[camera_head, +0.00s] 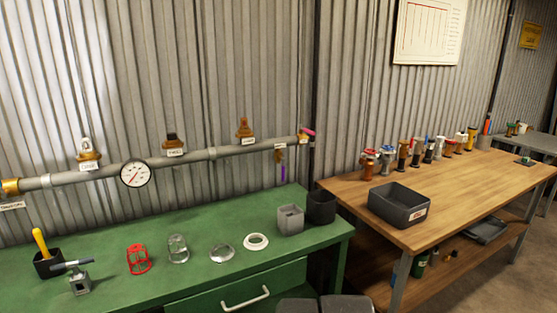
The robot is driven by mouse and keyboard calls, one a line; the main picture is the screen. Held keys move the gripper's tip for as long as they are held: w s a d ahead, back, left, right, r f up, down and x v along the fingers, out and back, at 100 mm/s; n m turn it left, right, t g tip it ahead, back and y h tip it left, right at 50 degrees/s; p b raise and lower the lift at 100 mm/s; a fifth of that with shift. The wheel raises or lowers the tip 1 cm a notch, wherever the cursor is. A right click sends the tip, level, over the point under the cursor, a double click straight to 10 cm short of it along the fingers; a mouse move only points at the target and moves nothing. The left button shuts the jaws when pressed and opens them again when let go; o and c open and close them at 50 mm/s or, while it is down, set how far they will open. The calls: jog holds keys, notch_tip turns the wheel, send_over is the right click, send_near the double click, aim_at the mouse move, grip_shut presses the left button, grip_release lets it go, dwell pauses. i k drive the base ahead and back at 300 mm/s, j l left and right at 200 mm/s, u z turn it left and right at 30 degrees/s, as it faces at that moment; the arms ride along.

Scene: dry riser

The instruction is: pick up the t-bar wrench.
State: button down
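What looks like the t-bar wrench (72,266) is at the front left of the green bench. Its dark crossbar lies across the top of a small grey metal block (80,285), and its shank is mostly hidden in or behind the block. My gripper cannot be made out in this view. Two dark rounded shapes (345,304) show at the bottom edge, and I cannot tell what they are.
The green bench (200,275) holds a black holder (48,266) with a yellow-handled tool, a red cage (138,259), a glass jar (178,248), rings and two cups. A pipe with a gauge (135,173) runs behind. A wooden bench (450,195) stands right.

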aim_at(78, 278)
jog(key=u, duration=1.85)
